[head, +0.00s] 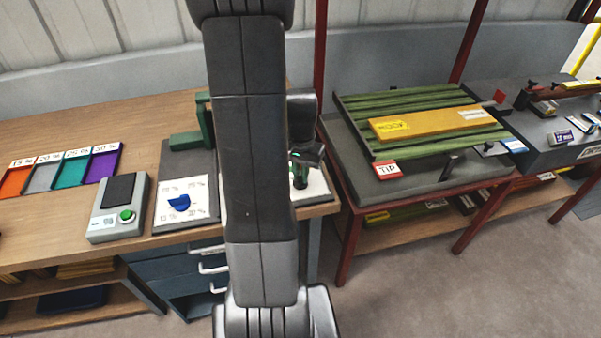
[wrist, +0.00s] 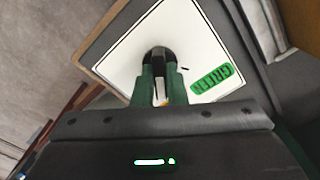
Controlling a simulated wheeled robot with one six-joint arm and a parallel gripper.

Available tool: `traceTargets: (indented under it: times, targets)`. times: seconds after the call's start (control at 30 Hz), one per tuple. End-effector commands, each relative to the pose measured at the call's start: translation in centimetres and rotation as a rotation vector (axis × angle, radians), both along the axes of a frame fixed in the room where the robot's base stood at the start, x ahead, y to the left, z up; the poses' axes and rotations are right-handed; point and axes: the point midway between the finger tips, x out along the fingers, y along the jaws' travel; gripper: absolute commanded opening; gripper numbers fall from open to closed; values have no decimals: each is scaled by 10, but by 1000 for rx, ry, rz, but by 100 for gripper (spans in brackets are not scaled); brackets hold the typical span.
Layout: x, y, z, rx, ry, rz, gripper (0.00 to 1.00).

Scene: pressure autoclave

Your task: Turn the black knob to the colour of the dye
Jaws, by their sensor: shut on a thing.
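In the wrist view the black knob (wrist: 158,54) stands on a white plate (wrist: 120,60). My gripper (wrist: 161,74) has its two green fingers at the knob, shut on it. A green label reading GREEN (wrist: 212,79) is on the plate, right of the knob. A small black mark shows just right of the knob. Any other colour labels are out of view or hidden. In the head view my gripper (head: 300,178) points down at the white plate (head: 317,187), partly hidden behind my arm. I cannot tell which thing is the dye.
Orange, grey, teal and purple trays (head: 62,168) with percent labels sit at left. A device with a green button (head: 126,215) and a percent dial with a blue pointer (head: 179,203) stand nearer the plate. Green slats with a yellow board (head: 425,123) lie on the right table.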

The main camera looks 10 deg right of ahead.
Motion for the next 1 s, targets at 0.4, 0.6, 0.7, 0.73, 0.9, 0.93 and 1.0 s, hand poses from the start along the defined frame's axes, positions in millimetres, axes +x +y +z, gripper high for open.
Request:
traceTargets:
  times: [0.4,0.6,0.7,0.73,0.9,0.93,1.0]
  targets:
    - [1,0,1,0,-1,1,34]
    - [1,0,4,0,-2,1,34]
    - [1,0,13,-1,-4,1,34]
    - [1,0,17,-1,-4,1,34]
    - [1,0,51,-1,-7,1,34]
    - [1,0,58,-1,-9,1,34]
    - [2,0,76,-2,-10,1,34]
